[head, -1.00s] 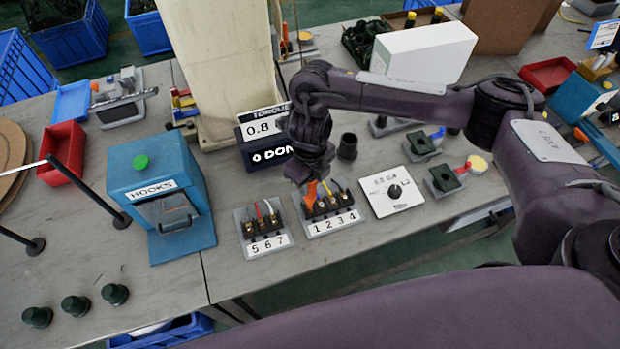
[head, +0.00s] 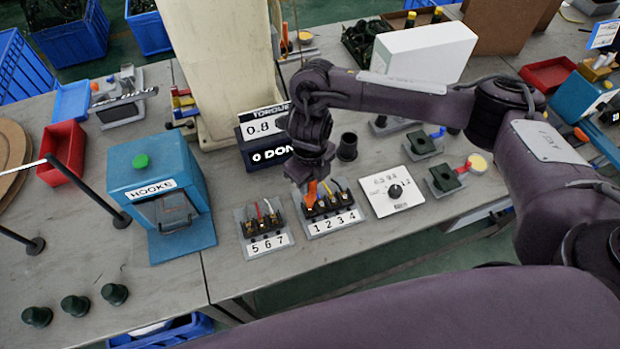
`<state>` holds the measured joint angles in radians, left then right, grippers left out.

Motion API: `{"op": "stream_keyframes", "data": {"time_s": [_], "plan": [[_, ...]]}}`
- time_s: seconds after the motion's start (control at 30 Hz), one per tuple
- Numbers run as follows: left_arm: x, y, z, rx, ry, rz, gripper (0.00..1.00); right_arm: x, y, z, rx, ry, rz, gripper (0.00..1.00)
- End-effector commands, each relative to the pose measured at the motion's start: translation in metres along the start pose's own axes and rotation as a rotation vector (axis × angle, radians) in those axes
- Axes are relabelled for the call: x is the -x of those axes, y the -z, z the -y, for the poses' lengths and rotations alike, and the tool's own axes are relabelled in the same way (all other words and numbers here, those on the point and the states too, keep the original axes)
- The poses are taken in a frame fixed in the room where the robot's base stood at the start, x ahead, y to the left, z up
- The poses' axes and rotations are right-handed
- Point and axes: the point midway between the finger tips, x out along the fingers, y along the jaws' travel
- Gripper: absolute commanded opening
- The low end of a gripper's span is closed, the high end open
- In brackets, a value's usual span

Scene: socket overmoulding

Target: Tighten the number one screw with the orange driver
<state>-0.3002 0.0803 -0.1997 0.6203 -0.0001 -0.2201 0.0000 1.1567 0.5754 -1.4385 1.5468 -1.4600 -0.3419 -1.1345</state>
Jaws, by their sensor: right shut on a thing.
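The terminal block labelled 1 2 3 4 (head: 335,222) sits on the table in the middle of the view, with coloured wires in it. My right gripper (head: 312,180) points down over its left end, shut on the orange driver (head: 310,194). The driver is upright over the number one position. Its tip and the screw are too small to tell whether they touch. The torque display (head: 264,130) behind reads 0.8 and "0 DON", its right part hidden by my right arm. My left gripper is not in view.
The terminal block labelled 5 6 7 (head: 267,245) stands just left. A white dial plate (head: 392,191) is just right. A dark cup (head: 348,147) stands behind. The blue HOOKS box (head: 160,190) is further left. Bare table lies between it and the blocks.

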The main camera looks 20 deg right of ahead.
Motion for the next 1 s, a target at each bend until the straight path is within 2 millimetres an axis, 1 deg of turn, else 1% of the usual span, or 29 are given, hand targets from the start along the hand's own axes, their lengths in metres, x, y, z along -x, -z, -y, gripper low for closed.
{"op": "stream_keyframes", "data": {"time_s": [0.47,1.0], "plan": [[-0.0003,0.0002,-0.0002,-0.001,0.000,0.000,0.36,0.0003,-0.0005,-0.0001,0.000,0.000,0.001,0.02],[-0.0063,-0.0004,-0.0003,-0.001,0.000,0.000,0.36,-0.0062,-0.0005,-0.0002,0.000,0.000,0.001,0.02]]}}
